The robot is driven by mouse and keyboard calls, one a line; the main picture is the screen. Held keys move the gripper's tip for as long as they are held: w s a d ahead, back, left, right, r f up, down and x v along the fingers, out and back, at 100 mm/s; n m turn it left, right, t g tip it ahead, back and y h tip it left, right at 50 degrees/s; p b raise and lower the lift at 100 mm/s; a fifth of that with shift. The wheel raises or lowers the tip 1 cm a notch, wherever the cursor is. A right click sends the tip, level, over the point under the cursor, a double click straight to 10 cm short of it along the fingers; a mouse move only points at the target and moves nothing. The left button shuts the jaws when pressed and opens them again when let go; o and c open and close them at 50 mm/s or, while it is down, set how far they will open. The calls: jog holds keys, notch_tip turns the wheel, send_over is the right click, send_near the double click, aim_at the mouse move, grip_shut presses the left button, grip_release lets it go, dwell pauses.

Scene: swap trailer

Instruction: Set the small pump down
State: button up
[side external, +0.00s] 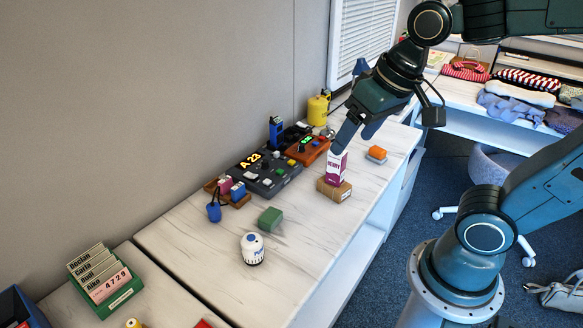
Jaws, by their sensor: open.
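My gripper (354,142) is open, its fingers pointing down at the right part of the white counter (205,262). Just below the fingers, a white and magenta carton (337,169) stands upright on a wooden block (334,190). One finger overlaps the carton's top in this view; I cannot tell whether it touches. No object is clearly recognisable as the small pump. Small items that could be it include a blue piece (214,211) with a dark loop at the left and a blue upright device (276,131) at the back.
A dark console (268,182) reading "A 23" and an orange unit (309,150) sit near the wall. A yellow canister (318,110) stands behind.

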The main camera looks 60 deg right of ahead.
jog(key=shift+s+d+r+n+t, duration=0.15)
jog(key=shift+s+n, duration=0.2)
jog(key=shift+s, duration=0.5)
jog(key=shift+s+d+n+t, duration=0.2)
jog(key=shift+s+n, duration=0.2)
jog(key=shift+s, duration=0.5)
jog(key=shift+s+d+r+n+t, duration=0.15)
jog(key=shift+s+n, duration=0.2)
jog(key=shift+s, duration=0.5)
